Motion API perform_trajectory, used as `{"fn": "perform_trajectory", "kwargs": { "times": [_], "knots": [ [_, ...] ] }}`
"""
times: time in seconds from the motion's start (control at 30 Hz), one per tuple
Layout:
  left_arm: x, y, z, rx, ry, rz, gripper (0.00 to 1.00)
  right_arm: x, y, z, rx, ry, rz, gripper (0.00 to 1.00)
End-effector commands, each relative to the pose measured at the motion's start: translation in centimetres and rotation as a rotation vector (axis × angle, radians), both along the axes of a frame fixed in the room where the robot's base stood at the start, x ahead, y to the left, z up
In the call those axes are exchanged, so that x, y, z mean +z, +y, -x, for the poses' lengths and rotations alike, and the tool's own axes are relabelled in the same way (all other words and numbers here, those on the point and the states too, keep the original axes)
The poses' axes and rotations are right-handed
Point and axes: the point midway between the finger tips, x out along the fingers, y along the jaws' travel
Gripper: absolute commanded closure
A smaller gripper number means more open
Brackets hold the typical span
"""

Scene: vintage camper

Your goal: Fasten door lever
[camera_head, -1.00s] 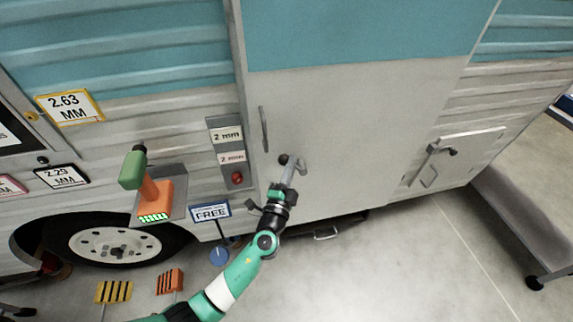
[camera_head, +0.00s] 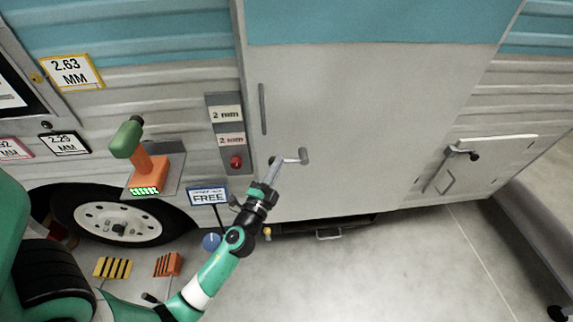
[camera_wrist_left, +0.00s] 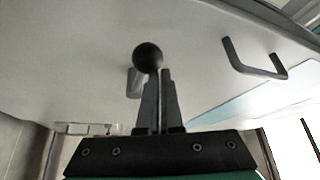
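The door lever (camera_head: 290,158) is a short grey crank on the lower left of the grey camper door, with a round hub at its right end. Its black ball knob (camera_wrist_left: 147,57) shows large in the left wrist view. My left gripper (camera_head: 272,171) is at the knob end of the lever. In the wrist view its two dark fingers (camera_wrist_left: 160,85) are together with only a thin slit between them, their tips right by the knob. Part of the lever shows as a grey piece beyond the left finger. My right gripper is not in view.
A vertical door handle (camera_head: 262,108) is above the lever and also shows in the wrist view (camera_wrist_left: 253,62). A panel with a red button (camera_head: 236,162) and a FREE sign (camera_head: 207,196) are to the left. A cordless driver (camera_head: 143,158) stands on a shelf further left.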

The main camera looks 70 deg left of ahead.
Motion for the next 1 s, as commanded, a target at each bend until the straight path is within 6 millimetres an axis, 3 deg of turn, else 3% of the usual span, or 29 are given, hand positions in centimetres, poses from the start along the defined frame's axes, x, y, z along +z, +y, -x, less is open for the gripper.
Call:
{"fn": "perform_trajectory", "kwargs": {
  "times": [0.73,0.87,1.0],
  "knots": [
    [-0.4,0.2,0.3,0.007,0.003,0.002,1.0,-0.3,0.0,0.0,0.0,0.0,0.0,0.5],
    [1.1,-0.1,0.1,0.005,0.001,0.001,1.0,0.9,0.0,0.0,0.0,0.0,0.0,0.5],
    [4.2,-0.7,-0.4,-0.001,-0.002,0.0,1.0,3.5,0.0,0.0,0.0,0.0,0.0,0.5]
  ]
}}
